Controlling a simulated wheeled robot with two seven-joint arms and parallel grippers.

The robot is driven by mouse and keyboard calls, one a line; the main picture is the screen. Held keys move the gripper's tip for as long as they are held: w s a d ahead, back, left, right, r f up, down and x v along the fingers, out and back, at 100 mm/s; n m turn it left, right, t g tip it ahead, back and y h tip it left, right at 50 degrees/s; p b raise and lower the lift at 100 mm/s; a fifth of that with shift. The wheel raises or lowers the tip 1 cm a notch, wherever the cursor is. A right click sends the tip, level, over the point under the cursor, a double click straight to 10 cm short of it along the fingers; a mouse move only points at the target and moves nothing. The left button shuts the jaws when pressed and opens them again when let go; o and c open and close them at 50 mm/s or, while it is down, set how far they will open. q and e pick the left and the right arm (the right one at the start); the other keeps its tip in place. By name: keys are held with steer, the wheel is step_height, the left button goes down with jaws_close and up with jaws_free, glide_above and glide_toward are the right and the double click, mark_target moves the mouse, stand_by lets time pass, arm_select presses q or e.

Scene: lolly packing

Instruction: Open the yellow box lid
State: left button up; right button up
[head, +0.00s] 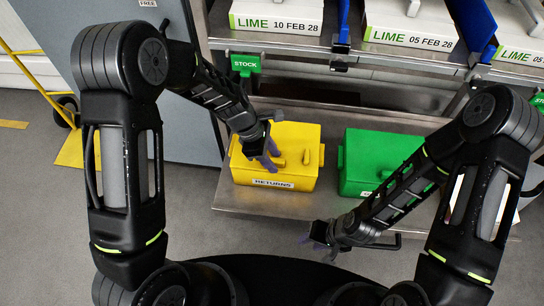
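The yellow box (300,181), labelled RETURNS, stands on the metal shelf with its yellow lid (299,135) on top. Small yellow raised parts (306,157) show on the lid.
A green box (365,148) stands right of the yellow one, partly behind my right arm. White LIME cartons (275,18) sit on the shelf above, with green STOCK signs (245,63). A yellow trolley (75,150) stands at the left. The shelf's front edge (265,205) is bare.

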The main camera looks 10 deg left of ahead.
arm_select(q)
steer(key=shift+c, duration=0.4)
jaws_close()
stand_by(0.9)
